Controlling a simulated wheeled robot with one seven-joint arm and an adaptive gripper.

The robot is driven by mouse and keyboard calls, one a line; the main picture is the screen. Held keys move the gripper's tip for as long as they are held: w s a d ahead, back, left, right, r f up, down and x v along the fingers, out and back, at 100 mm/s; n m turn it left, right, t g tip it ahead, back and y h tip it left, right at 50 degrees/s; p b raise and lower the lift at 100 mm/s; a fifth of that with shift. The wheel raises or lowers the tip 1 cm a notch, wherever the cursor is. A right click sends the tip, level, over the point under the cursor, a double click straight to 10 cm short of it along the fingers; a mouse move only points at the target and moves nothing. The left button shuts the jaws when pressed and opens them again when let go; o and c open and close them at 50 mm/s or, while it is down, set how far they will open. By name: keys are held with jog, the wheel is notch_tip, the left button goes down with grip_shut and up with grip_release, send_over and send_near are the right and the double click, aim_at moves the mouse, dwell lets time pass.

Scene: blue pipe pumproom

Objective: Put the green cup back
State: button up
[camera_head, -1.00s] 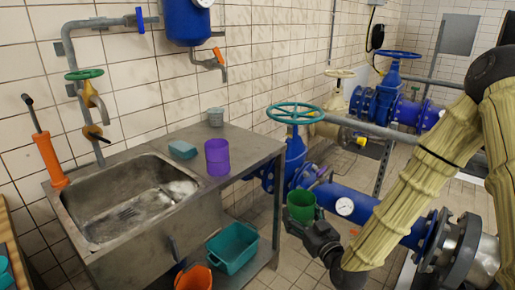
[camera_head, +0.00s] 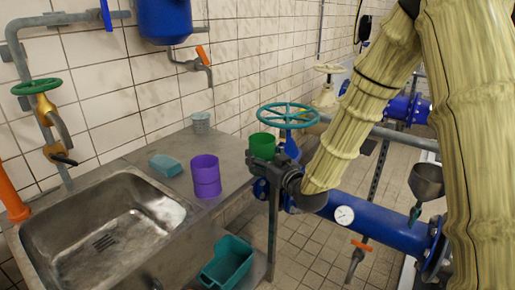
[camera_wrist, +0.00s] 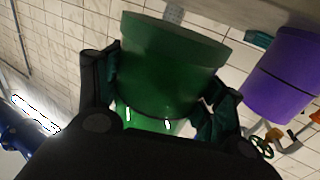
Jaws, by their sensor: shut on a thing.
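The green cup (camera_head: 263,146) is in my gripper at the right end of the metal counter. My gripper (camera_head: 266,160) is shut on it. In the wrist view the green cup (camera_wrist: 165,65) fills the middle, with a finger on each side. The head view does not show clearly whether the cup touches the counter. A purple cup (camera_head: 206,176), which looks like stacked cups, stands on the counter to the left of my gripper. The purple cup also shows at the right in the wrist view (camera_wrist: 283,75).
A grey cup (camera_head: 201,122) and a teal sponge-like block (camera_head: 166,165) are on the counter (camera_head: 228,160) beside the sink (camera_head: 105,230). A teal wheel valve (camera_head: 289,115) stands close behind my gripper. A teal bin (camera_head: 228,262) is below.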

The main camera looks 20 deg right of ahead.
jog(key=w+d, duration=0.1)
jog(key=w, duration=0.4)
jog(key=w+d, duration=0.1)
jog(key=w, duration=0.4)
jog(key=w+d, duration=0.2)
jog(key=w, duration=0.4)
jog(key=shift+d+f+p, duration=0.1)
jog(key=shift+f+p, duration=0.25)
jog(key=shift+p, duration=0.05)
jog(key=shift+w+f, duration=0.2)
jog(key=shift+f, duration=1.55)
jog(key=shift+f, duration=0.1)
jog(key=o, duration=1.3)
